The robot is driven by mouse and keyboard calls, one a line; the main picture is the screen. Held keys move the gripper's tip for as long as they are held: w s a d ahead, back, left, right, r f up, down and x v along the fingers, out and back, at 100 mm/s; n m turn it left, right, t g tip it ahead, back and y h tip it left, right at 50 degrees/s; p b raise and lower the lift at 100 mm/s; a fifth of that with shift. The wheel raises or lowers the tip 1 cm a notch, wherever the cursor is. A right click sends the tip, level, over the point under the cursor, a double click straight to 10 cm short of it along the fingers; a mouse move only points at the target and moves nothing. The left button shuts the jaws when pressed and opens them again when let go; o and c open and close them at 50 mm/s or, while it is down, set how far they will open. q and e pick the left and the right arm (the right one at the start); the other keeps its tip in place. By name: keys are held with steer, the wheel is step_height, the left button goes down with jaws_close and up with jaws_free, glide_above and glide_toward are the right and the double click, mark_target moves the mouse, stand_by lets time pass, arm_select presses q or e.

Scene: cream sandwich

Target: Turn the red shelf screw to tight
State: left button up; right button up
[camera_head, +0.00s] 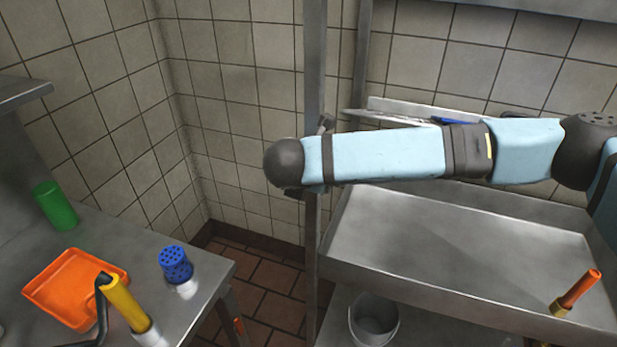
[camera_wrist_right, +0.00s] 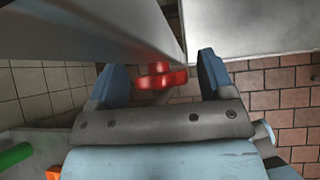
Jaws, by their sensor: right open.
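The red shelf screw (camera_wrist_right: 160,80) shows in the right wrist view, at the lower edge of a grey metal shelf part (camera_wrist_right: 95,28). My right gripper (camera_wrist_right: 162,68) is open, with one blue fingertip on each side of the screw in the picture. A gap shows between each finger and the screw, and I cannot tell how deep it sits between them. In the head view my right arm reaches from the right to the upright metal post (camera_head: 314,60); the screw and fingers are hidden there. My left gripper is in neither view.
A metal tray shelf (camera_head: 450,235) stands right of the post, with an orange-handled tool (camera_head: 580,288) on it and a bucket (camera_head: 373,318) below. On the left counter are an orange dustpan (camera_head: 70,285), a blue perforated item (camera_head: 175,264) and a green cylinder (camera_head: 55,206).

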steer(key=c, duration=0.9)
steer(key=shift+m+y+p, duration=0.3)
steer(key=shift+y+p, duration=0.2)
steer(key=o, duration=0.9)
steer(key=d+p+v, duration=0.1)
steer(key=v, duration=1.3)
steer(key=shift+s+a+f, duration=0.2)
steer(key=shift+a, duration=0.3)
